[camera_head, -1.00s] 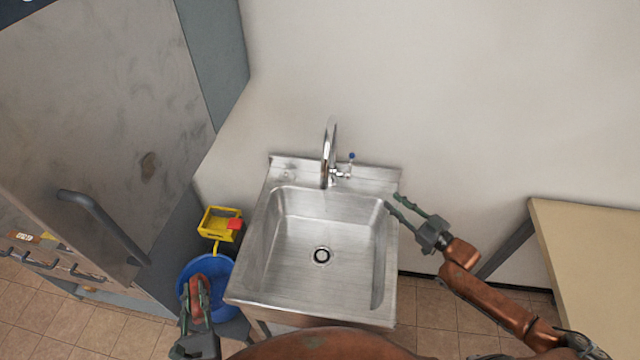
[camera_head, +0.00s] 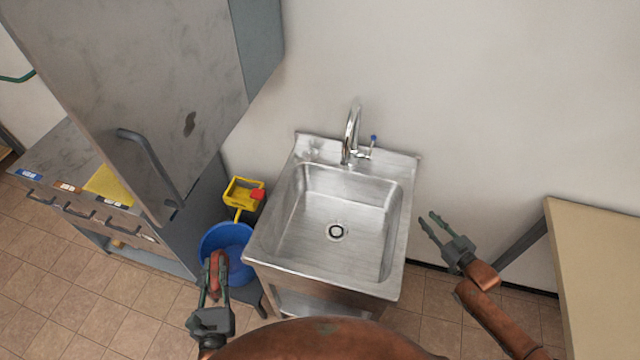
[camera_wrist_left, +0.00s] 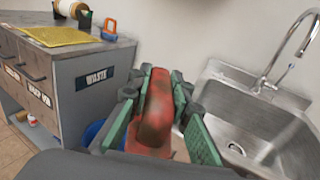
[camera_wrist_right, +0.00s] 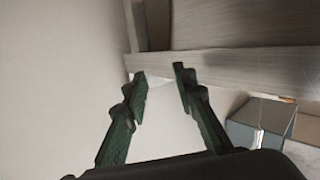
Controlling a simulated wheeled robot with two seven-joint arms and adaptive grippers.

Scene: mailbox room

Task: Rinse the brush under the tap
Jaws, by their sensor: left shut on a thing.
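My left gripper (camera_head: 215,285) is shut on the red brush (camera_head: 217,272), left of the sink and in front of the blue bucket. In the left wrist view the brush's worn red body (camera_wrist_left: 154,112) stands between the green fingers; its bristles are not visible. The steel sink (camera_head: 290,215) has an empty basin with a dark drain. A chrome tap (camera_head: 351,135) with a blue-tipped lever (camera_head: 373,140) rises at its back; no water shows. My right gripper (camera_head: 435,229) is open and empty, right of the sink; its spread fingers also show in the right wrist view (camera_wrist_right: 160,75).
A blue bucket (camera_head: 232,240) with a yellow wringer (camera_head: 240,190) stands left of the sink. A grey cabinet (camera_head: 150,90) and a drawer unit (camera_head: 65,160) fill the left side. A beige table (camera_head: 600,270) stands at the right. Tiled floor shows between.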

